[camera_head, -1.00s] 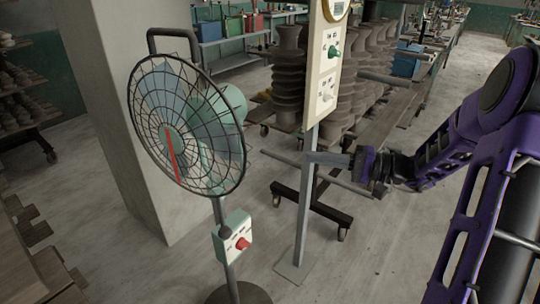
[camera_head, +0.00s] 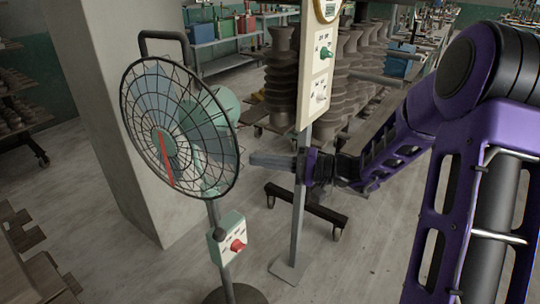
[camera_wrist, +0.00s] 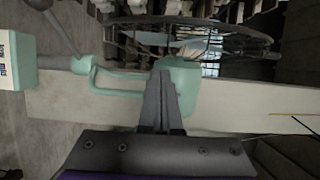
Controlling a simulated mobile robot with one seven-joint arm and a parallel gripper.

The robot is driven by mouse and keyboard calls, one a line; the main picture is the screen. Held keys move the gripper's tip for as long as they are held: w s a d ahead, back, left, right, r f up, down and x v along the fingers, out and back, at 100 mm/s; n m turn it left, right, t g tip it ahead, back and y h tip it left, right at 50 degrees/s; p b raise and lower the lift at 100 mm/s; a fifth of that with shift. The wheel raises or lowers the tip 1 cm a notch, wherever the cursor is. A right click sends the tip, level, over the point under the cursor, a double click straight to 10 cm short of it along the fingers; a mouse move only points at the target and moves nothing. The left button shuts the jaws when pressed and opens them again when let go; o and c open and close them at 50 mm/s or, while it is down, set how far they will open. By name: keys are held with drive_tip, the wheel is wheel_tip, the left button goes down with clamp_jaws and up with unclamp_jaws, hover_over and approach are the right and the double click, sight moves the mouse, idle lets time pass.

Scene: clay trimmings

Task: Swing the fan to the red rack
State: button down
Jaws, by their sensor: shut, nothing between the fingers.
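The fan (camera_head: 178,128) stands upright on a pole, with a round dark wire cage facing left and towards me, a red strip on its front and a mint-green motor housing. A dark loop handle (camera_head: 165,38) rises behind the cage. My gripper (camera_head: 254,160) is shut and empty, just right of the fan head, pointing left at its rear. In the wrist view my closed fingers (camera_wrist: 162,80) overlap the green housing (camera_wrist: 182,78); I cannot tell if they touch it. I cannot make out a red rack in either view.
A control box (camera_head: 229,238) with a red knob sits on the fan's pole. A post with a cream switch panel (camera_head: 319,65) stands close by my wrist. A concrete pillar (camera_head: 95,90) is behind the fan. Stacked brown ware on a wheeled cart fills the back.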

sight(244, 167)
drive_tip(key=shift+s+a, duration=0.1)
drive_tip(key=shift+s, duration=0.05)
drive_tip(key=shift+s+a+f+b, duration=0.1)
drive_tip(key=shift+s+a+b, duration=1)
drive_tip(key=shift+s, duration=0.1)
